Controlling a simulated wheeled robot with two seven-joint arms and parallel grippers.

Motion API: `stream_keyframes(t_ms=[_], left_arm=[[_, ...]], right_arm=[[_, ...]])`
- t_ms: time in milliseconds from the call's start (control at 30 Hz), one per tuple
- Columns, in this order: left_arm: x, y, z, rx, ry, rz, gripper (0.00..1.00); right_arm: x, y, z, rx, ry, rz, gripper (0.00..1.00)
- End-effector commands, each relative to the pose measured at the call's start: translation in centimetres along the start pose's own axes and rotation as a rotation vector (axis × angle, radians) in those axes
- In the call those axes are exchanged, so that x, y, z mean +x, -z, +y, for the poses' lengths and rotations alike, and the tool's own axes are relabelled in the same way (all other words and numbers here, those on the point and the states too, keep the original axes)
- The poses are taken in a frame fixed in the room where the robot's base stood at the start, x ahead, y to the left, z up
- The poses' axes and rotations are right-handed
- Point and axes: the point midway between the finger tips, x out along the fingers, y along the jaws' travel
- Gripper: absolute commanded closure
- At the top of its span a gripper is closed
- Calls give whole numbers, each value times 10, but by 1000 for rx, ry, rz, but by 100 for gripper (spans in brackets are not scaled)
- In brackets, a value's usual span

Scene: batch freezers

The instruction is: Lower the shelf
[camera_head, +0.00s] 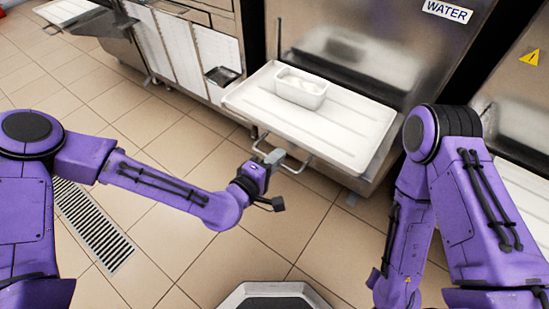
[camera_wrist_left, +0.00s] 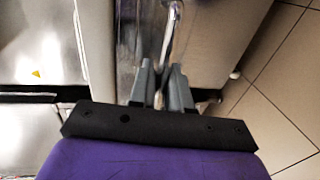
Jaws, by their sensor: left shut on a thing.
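The white shelf (camera_head: 330,130) sticks out level from the front of the steel machine marked WATER. A thin metal bar handle (camera_head: 295,169) runs below its front edge. My left gripper (camera_head: 274,159) is at the left part of this handle and is shut on it. In the left wrist view the bar (camera_wrist_left: 172,35) runs in between the two grey fingers of the gripper (camera_wrist_left: 162,82). My right arm reaches down at the right of the head view, and its gripper is not visible.
A white rectangular tub (camera_head: 301,91) with pale contents stands on the back left of the shelf. Steel cabinets with white panels (camera_head: 185,48) line the wall to the left. The tiled floor (camera_head: 260,235) in front is clear, with a drain grate (camera_head: 92,226) at the left.

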Motion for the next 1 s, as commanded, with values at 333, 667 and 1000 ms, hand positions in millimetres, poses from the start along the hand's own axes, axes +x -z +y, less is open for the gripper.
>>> stream_keyframes(t_ms=[333,667,1000], left_arm=[[-2,-1,-7,-2,19,-1,66],[-6,0,-4,-1,14,0,66],[-80,0,-2,-4,16,1,66]], right_arm=[[-1,1,0,0,0,1,100],[-2,1,0,0,0,0,100],[-11,5,1,0,0,0,100]])
